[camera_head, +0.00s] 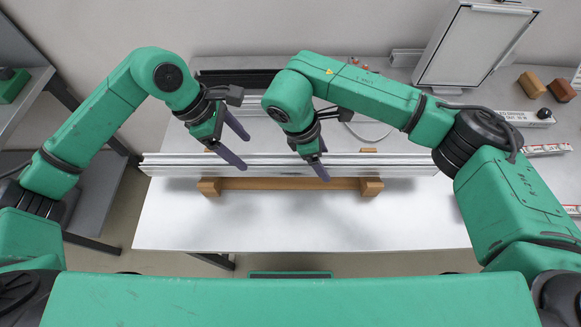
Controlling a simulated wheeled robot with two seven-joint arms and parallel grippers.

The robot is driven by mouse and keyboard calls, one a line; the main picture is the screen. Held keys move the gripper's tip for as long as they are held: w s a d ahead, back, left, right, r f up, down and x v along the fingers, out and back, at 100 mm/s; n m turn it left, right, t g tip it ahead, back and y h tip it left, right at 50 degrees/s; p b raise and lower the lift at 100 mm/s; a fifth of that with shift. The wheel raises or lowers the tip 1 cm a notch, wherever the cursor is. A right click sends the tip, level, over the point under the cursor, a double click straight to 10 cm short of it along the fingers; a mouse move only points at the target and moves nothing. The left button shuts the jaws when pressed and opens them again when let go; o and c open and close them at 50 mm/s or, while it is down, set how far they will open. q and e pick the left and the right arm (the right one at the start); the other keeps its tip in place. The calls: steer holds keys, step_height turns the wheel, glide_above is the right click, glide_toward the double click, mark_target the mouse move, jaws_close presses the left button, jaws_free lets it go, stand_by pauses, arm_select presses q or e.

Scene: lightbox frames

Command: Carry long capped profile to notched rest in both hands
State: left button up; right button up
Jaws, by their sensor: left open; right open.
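A long silver profile (270,170) lies left to right across the middle of the white table. It rests on or just behind a pale wooden support (290,184) with a block near each end; I cannot make out notches or the profile's end caps clearly. My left gripper (246,152) is open above the left half of the profile, its two dark fingers apart and empty. My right gripper (322,174) is open over the middle-right of the profile. Its fingers overlap in this view, and whether they touch the profile is unclear.
A black bar-like piece (235,78) lies at the table's back left. A grey shelf (22,75) stands left. The table's front strip (300,230) is clear.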

arm_select(q)
steer(key=v, duration=0.4)
steer(key=shift+a+r, duration=0.1)
steer(key=shift+r, duration=0.1)
arm_select(e)
steer(key=v, duration=1.2)
arm_select(q)
steer(key=shift+r, duration=0.1)
